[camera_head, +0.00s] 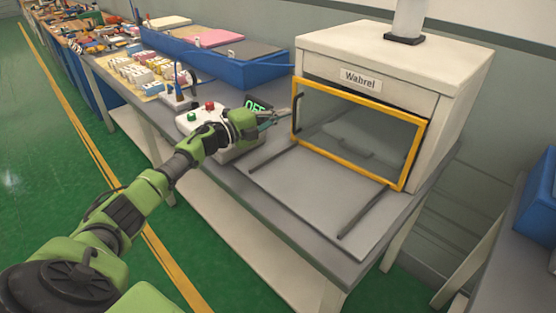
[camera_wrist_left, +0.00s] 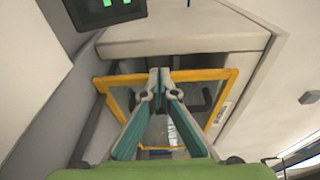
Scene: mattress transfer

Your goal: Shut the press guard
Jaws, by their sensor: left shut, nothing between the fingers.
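The press guard (camera_head: 352,126) is a clear panel in a yellow frame at the front of the white press marked "Wabrel" (camera_head: 466,70). It stands across the press opening; whether it sits fully closed I cannot tell. A dark handle (camera_head: 298,112) shows at its left side. My left gripper (camera_head: 289,113) is shut and empty, its teal fingers pointing at the guard's left edge near the handle. I cannot tell if they touch. In the left wrist view, the shut fingertips (camera_wrist_left: 159,73) overlap the guard's yellow frame (camera_wrist_left: 215,74). My right gripper is out of view.
A control box with red and green buttons and a green-lit display (camera_head: 256,104) stands left of the press, close to my left gripper. A grey plate with two dark rails (camera_head: 310,189) lies before the guard. Blue trays (camera_head: 240,72) are behind on the bench.

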